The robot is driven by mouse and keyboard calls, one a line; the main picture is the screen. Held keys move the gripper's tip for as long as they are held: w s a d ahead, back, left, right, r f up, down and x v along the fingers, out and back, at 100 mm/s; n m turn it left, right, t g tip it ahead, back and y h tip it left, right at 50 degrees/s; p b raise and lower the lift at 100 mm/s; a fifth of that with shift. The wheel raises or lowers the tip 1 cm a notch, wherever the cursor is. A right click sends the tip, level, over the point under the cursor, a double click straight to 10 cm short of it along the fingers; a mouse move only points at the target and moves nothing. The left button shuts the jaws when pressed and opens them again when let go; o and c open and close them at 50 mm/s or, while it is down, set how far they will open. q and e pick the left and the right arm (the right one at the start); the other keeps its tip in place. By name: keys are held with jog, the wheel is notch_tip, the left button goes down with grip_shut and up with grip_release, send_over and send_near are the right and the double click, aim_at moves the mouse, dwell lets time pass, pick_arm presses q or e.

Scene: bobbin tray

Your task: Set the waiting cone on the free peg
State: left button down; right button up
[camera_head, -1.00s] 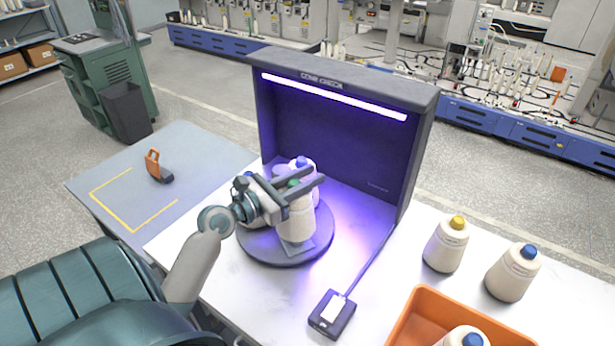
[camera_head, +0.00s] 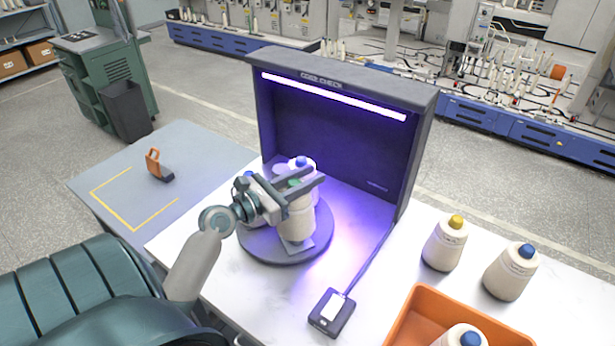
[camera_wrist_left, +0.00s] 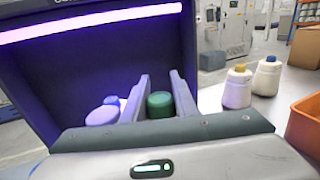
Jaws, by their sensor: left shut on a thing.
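My left gripper (camera_head: 300,182) is shut on a white cone with a green top (camera_head: 296,222), over the front of the dark round turntable (camera_head: 255,250). The cone looks upright; whether its base rests on the turntable or a peg, I cannot tell. In the left wrist view the green top (camera_wrist_left: 160,104) sits between the two fingers. Blue-topped cones stand behind it (camera_head: 303,163) and to its left, partly hidden by the gripper. No bare peg shows. My right gripper is not in view.
A dark lit booth (camera_head: 345,150) stands around the turntable's back. A small box with a cable (camera_head: 331,312) lies in front. Yellow-topped (camera_head: 445,245) and blue-topped (camera_head: 512,273) cones and an orange bin (camera_head: 410,325) are at right. An orange-handled tool (camera_head: 156,165) lies at left.

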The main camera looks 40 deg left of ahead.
pick_arm(q)
jog(key=shift+r+p, duration=0.1)
jog(key=shift+p, duration=0.3)
dwell(0.4)
jog(key=shift+f+b, duration=0.6)
jog(key=shift+f, duration=0.95)
jog(key=shift+p, duration=0.35)
dwell(0.5)
jog(key=shift+f+b, duration=0.7)
jog(key=shift+f, duration=0.25)
dwell(0.6)
jog(key=c, duration=1.3)
grip_release()
jog(key=shift+c, duration=0.2)
jog(key=shift+f, duration=0.1)
